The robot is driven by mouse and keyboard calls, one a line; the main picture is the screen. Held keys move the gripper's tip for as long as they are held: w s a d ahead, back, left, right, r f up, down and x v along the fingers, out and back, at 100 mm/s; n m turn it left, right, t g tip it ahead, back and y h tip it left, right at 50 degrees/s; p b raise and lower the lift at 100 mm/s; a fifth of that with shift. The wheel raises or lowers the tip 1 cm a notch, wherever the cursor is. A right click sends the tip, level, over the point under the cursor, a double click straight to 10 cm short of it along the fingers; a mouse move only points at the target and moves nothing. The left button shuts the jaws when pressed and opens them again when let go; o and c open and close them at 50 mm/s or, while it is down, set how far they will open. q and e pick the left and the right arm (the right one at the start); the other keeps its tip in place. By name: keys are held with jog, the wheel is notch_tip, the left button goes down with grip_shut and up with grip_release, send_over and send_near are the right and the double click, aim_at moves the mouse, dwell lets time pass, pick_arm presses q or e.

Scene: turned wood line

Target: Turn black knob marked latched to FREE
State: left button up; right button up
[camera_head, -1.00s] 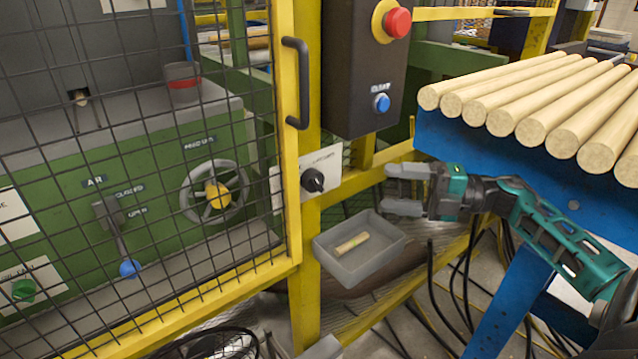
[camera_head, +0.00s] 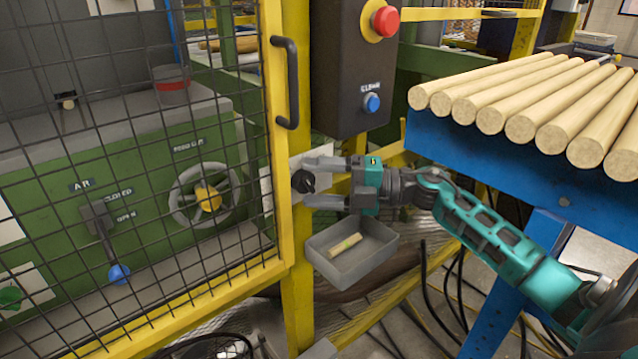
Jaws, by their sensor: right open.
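The black knob (camera_head: 303,181) sits on a pale plate (camera_head: 283,186) on the yellow guard post, right of the mesh door. My right gripper (camera_head: 305,181) comes in from the right with its two grey fingers apart. The fingertips reach the plate area, one above and one below the knob. I cannot tell whether either finger touches the knob. The gripper covers part of the plate, and its lettering cannot be read. My left gripper is not in view.
A grey tray (camera_head: 375,262) with a small wooden piece (camera_head: 345,245) hangs just below my right gripper. A black control box (camera_head: 345,100) with a red button (camera_head: 386,20) and blue button (camera_head: 371,103) is above. A blue rack (camera_head: 470,145) of wooden rods stands right. The mesh door's handle (camera_head: 290,82) is close.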

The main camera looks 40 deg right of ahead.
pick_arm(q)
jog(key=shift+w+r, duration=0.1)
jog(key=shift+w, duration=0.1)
pick_arm(e)
jog(key=shift+c, duration=0.8)
jog(key=c, duration=0.9)
jog(key=n+h+p, duration=0.1)
jog(key=p, duration=0.2)
jog(key=n+g+h+p, duration=0.1)
jog(key=p, duration=0.2)
jog(key=shift+r+h, duration=0.25)
jog(key=shift+h, duration=0.05)
jog(key=o, duration=1)
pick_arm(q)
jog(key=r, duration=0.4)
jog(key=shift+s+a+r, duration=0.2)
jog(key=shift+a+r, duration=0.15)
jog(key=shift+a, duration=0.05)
pick_arm(e)
jog(key=shift+o, duration=0.3)
